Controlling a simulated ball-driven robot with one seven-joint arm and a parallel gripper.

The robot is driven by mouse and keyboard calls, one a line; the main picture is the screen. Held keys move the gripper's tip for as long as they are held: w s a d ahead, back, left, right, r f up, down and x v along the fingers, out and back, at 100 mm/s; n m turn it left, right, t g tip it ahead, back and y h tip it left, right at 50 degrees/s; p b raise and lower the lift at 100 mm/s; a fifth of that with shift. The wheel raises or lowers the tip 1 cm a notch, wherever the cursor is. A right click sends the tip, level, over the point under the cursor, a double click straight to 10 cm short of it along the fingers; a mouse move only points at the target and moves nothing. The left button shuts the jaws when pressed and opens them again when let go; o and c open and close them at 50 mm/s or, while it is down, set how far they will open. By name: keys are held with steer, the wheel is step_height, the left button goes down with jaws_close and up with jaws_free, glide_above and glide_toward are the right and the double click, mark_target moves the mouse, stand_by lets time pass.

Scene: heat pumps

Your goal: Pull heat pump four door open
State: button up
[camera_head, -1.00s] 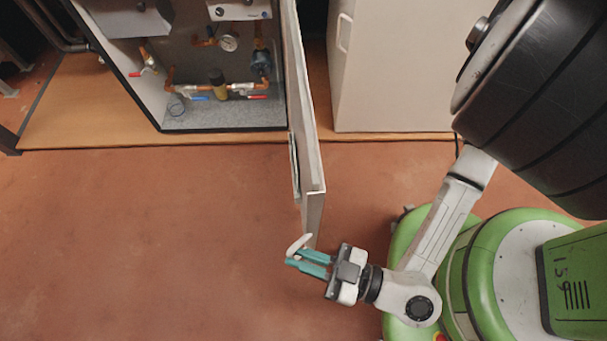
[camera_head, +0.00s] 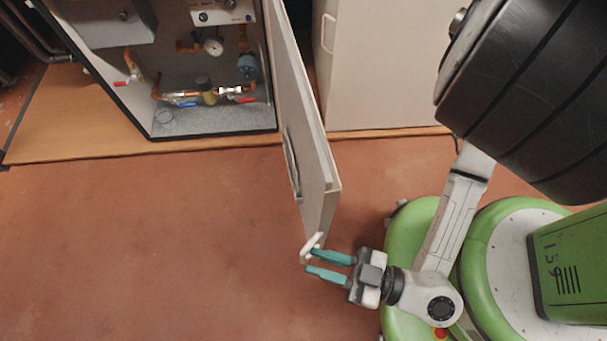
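The heat pump door (camera_head: 312,160) stands swung wide open, seen nearly edge-on and reaching out over the floor. Its white handle (camera_head: 311,246) shows at the near lower end of the door. The open cabinet (camera_head: 215,118) shows pipes, a gauge and valves inside. My gripper (camera_head: 310,261) is at the handle, its two teal fingers spread apart. The fingertips are very close to the handle; I cannot tell if one touches it.
A closed white unit (camera_head: 385,65) with its own handle stands right of the door. Both units stand on a wooden platform (camera_head: 60,115). The reddish floor (camera_head: 150,240) left of the door is clear. My green base is at the lower right.

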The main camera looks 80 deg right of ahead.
steer(key=s, duration=0.6)
steer(key=shift+a, duration=0.45)
steer(key=shift+r, duration=0.1)
